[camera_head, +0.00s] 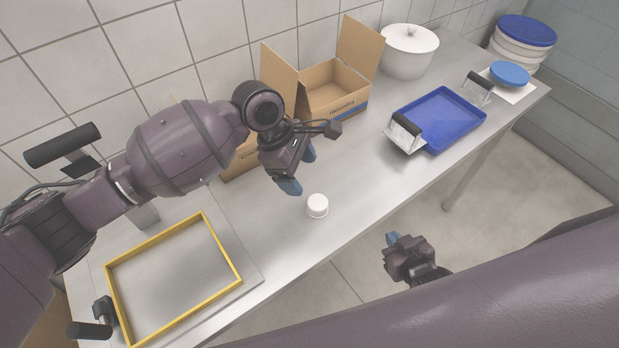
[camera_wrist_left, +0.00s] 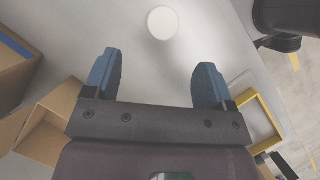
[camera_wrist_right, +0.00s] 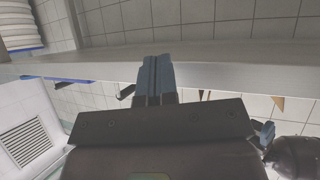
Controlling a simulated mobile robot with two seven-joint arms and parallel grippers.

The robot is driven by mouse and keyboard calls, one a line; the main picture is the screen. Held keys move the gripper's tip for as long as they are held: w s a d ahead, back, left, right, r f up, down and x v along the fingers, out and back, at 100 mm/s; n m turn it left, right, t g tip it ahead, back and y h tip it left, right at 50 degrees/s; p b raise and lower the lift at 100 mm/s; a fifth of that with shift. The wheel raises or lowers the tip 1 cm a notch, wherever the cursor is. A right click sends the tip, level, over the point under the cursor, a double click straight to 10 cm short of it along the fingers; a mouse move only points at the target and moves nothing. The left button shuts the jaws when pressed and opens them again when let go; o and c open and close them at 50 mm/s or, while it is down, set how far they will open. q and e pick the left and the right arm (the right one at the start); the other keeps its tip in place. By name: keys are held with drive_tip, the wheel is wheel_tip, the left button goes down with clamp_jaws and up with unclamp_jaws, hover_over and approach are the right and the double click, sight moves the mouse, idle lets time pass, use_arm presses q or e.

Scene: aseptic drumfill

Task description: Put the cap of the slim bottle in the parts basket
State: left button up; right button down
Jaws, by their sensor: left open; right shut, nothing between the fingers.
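A small white round piece (camera_head: 317,206), which looks like a cap, stands on the steel table near its front edge; it also shows in the left wrist view (camera_wrist_left: 162,23). No slim bottle can be made out. My left gripper (camera_head: 300,170) is open and empty above the table, behind and left of the white piece, with the piece ahead of its fingertips (camera_wrist_left: 157,66). A blue tray (camera_head: 466,133) with raised metal ends and black grips, possibly the parts basket, lies further right. My right gripper (camera_head: 392,238) is shut and empty, in front of the table edge (camera_wrist_right: 158,72).
An open cardboard box (camera_head: 338,112) stands at the wall, with another box (camera_head: 236,163) partly hidden by my left arm. A white lidded pot (camera_head: 408,55) and blue-lidded tubs (camera_head: 525,32) stand at the far right. A yellow-rimmed frame (camera_head: 224,249) lies at the left.

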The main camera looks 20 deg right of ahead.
use_arm(q)
hover_over(318, 202)
drive_tip(key=w+a, duration=0.2)
wheel_tip(318, 202, down, 4)
drive_tip(key=shift+s, duration=0.15)
drive_tip(key=shift+d+f+b, duration=0.1)
drive_tip(key=shift+f+b, duration=0.2)
drive_tip(key=shift+f, duration=0.05)
drive_tip(key=shift+s+d+f, duration=0.2)
drive_tip(key=shift+s+f, duration=0.05)
drive_tip(key=shift+f, duration=0.3)
drive_tip(key=x, duration=0.4)
drive_tip(key=shift+s, duration=0.2)
use_arm(e)
drive_tip(key=shift+d+f, duration=0.1)
drive_tip(key=shift+f, duration=0.55)
